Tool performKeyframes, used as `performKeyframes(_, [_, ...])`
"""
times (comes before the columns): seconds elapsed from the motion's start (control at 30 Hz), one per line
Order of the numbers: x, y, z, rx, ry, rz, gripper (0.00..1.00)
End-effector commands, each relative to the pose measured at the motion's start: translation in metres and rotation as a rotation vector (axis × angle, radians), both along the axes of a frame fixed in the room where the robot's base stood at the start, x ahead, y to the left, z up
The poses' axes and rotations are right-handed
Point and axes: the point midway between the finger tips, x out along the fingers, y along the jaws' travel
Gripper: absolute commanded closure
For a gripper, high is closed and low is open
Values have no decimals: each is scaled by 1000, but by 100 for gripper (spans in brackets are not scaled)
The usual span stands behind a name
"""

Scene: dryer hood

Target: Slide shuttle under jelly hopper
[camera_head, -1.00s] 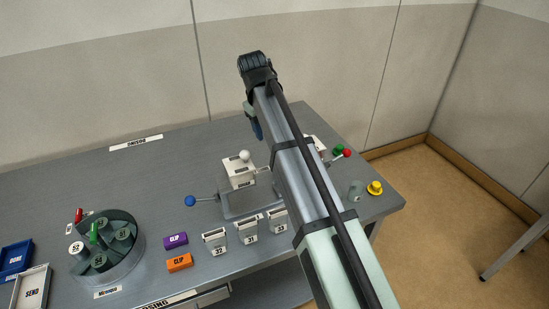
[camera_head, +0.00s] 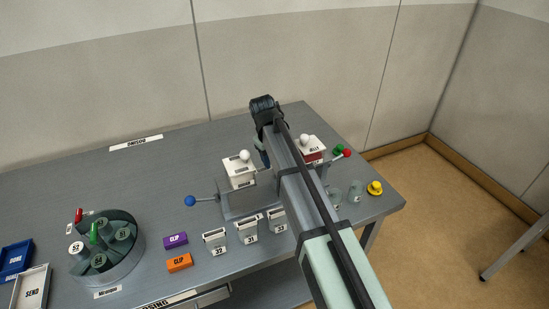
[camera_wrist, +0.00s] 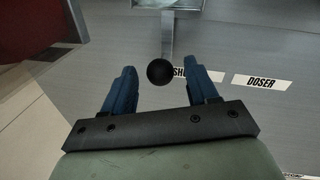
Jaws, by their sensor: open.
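The jelly hopper (camera_head: 311,149), a white box with a red band and a pale knob, stands right of my arm in the head view. A second white hopper (camera_head: 239,172) with a pale knob stands left of it. In the wrist view a black ball knob (camera_wrist: 160,72) ends a grey bar (camera_wrist: 167,35), beside a partly hidden label starting "SH". My gripper (camera_wrist: 160,80) is open, its blue fingers on either side of the knob in the picture; contact and depth cannot be told. My arm hides the shuttle's body in the head view.
A blue-ball lever (camera_head: 190,201) sticks out left, a red-ball lever (camera_head: 346,153) right. Clear cups (camera_head: 355,192) and a yellow piece (camera_head: 375,188) stand near the right edge. Several small white containers (camera_head: 248,231) line the front. A round carousel (camera_head: 134,244) stands at left.

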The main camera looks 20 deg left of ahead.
Motion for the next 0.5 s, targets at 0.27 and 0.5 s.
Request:
performKeyframes(0.27, [1, -1, -5, 1, -1, 0, 42])
performKeyframes(0.5, [1, -1, -5, 0, 0, 0, 53])
